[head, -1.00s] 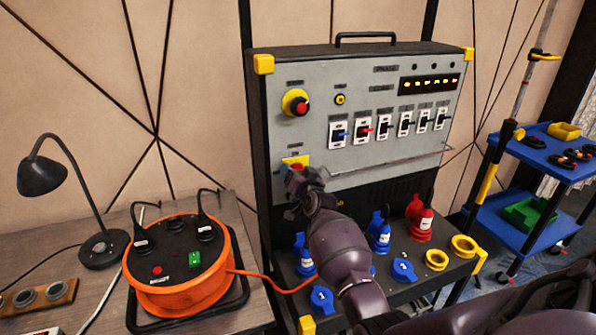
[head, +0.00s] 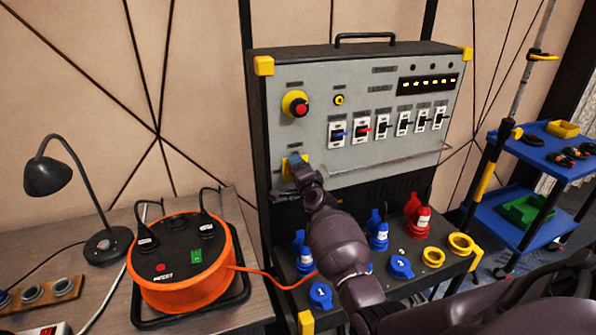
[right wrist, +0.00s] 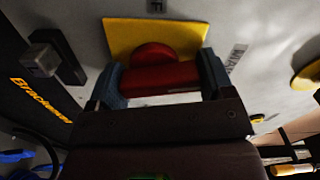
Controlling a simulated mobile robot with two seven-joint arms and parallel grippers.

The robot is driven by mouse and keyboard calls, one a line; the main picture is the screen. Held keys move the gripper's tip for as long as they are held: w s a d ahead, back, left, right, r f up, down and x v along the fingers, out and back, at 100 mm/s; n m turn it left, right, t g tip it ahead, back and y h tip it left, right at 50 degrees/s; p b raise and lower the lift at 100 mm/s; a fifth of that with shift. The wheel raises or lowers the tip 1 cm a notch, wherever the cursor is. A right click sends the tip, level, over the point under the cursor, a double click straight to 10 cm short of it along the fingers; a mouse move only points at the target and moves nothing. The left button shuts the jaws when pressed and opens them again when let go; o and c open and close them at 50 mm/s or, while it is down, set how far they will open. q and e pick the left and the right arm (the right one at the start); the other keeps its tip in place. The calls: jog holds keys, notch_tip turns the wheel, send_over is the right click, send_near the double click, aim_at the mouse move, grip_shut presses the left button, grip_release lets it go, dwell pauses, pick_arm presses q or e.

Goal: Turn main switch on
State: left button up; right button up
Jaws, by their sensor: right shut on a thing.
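The main switch, a red rotary handle (right wrist: 160,78) on a yellow plate (right wrist: 125,37), is on the grey panel (head: 370,90) of the power cabinet. In the right wrist view the handle's bar lies across the picture between the two fingers of my right gripper (right wrist: 162,80), which is shut on it. In the head view the yellow plate (head: 290,161) shows at the panel's lower left. My right gripper (head: 296,181) covers the handle there. My left gripper is in neither view.
Above the plate is a red-and-yellow emergency button (head: 297,104); to its right is a row of breakers (head: 387,127). Blue sockets (head: 379,234) and a red one (head: 420,221) sit below. An orange cable reel (head: 180,280) and a blue trolley (head: 540,220) flank the cabinet.

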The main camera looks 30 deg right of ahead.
jog(key=shift+m, duration=1.5)
jog(key=o, duration=0.9)
jog(key=shift+d, duration=0.1)
jog(key=shift+s, duration=0.45)
jog(key=p+v, duration=0.2)
jog(key=v, duration=0.8)
jog(key=shift+w, duration=0.1)
